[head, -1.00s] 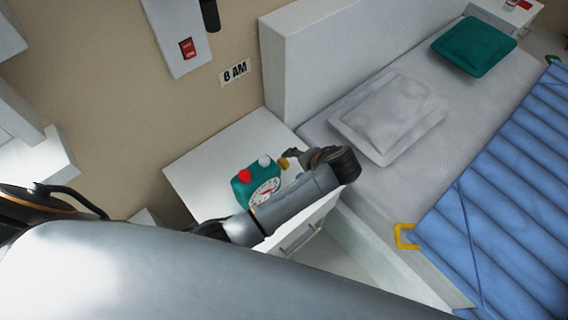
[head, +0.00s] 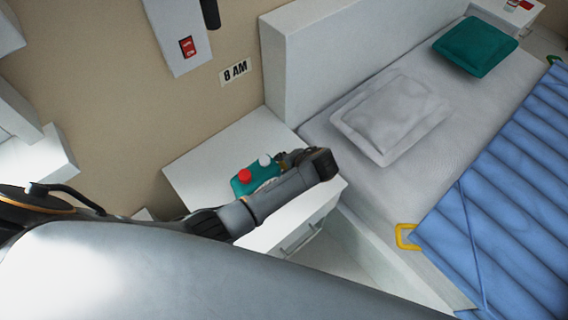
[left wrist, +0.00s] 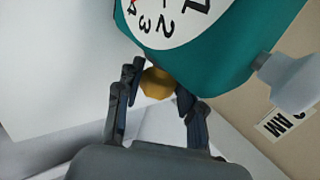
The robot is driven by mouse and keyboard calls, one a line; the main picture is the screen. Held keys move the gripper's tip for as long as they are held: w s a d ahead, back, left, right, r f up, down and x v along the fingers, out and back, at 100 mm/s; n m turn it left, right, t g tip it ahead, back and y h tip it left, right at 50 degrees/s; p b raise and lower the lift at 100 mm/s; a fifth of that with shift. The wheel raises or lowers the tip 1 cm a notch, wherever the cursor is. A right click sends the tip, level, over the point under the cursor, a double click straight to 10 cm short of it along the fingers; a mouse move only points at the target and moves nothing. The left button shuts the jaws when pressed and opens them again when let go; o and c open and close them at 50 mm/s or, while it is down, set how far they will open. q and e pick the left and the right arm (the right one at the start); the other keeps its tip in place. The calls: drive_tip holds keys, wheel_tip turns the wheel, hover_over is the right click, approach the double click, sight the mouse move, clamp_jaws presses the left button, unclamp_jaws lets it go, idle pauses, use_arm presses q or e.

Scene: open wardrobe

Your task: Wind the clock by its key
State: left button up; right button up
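The clock (head: 243,184) is a teal box with a red knob and a white knob on top. It stands on the white nightstand (head: 200,158); my left arm hides its face in the head view. In the left wrist view its white dial (left wrist: 165,18) shows at the top, and the gold key (left wrist: 157,84) sticks out below. My left gripper (left wrist: 160,85) has one finger on each side of the key, pressed close to it with no clear gap. In the head view this gripper (head: 292,160) is at the clock's right side. My right gripper is out of view.
A bed with a grey pillow (head: 392,118), a teal cushion (head: 475,46) and a blue quilt (head: 505,200) stands to the right. An "8 AM" sign (head: 234,72) is on the wall behind. The nightstand top is bare left of the clock.

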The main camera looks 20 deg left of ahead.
use_arm(q)
drive_tip(key=c, duration=0.5)
drive_tip(key=h+p, duration=0.1)
drive_tip(key=p, duration=0.1)
drive_tip(key=r+g+h+p, duration=0.1)
drive_tip(key=p, duration=0.1)
drive_tip(key=shift+w+a+p, duration=0.1)
drive_tip(key=shift+a+p, duration=0.1)
drive_tip(key=shift+p, duration=0.15)
drive_tip(key=shift+w+a+f+g+h+p, duration=0.1)
drive_tip(key=shift+g+h+p, duration=0.25)
drive_tip(key=shift+h+p, duration=0.2)
drive_tip(key=shift+f+g+h+p, duration=0.1)
drive_tip(key=shift+g+h+p, duration=0.3)
drive_tip(key=shift+h, duration=0.15)
drive_tip(key=shift+a+f+g+h+p, duration=0.1)
drive_tip(key=shift+g+h+p, duration=0.3)
drive_tip(key=shift+h, duration=0.4)
drive_tip(key=o, duration=1.2)
